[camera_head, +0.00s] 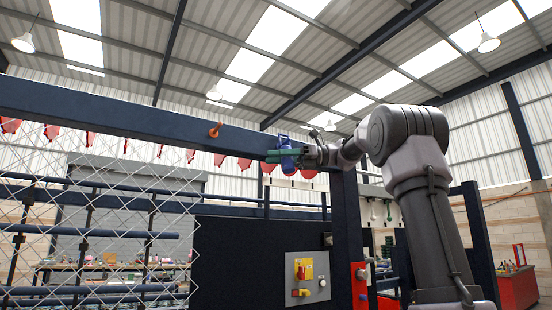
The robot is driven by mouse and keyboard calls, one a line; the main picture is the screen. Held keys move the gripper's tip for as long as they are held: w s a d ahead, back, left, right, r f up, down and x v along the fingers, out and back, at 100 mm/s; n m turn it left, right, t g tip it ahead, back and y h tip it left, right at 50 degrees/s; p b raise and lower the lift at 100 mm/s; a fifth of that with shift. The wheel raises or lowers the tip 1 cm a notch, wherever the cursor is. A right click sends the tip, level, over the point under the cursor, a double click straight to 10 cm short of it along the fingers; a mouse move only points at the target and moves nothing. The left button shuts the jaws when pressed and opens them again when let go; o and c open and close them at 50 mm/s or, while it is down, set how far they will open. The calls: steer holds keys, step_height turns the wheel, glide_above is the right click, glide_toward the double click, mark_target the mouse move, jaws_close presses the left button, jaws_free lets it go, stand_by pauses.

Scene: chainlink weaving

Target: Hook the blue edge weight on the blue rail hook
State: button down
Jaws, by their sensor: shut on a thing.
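My gripper (284,155) is raised in front of the right part of the long dark blue rail (120,115). It is shut on the blue edge weight (287,143), which shows as a small blue piece at the end of my arm. Green finger-like bars lie across the weight and hide part of it. The weight is in front of the rail in the picture; whether it touches the rail or a hook I cannot tell. No blue rail hook can be made out apart from the weight.
An orange peg (214,131) sticks out of the rail left of my gripper. Several red pieces (220,159) hang along the rail's lower edge. Chainlink mesh (100,230) hangs at the left. A dark panel with a control box (307,277) stands below my gripper.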

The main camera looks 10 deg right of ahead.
steer(key=shift+f, duration=0.15)
steer(key=shift+f, duration=0.7)
steer(key=shift+c, duration=1.7)
jaws_free()
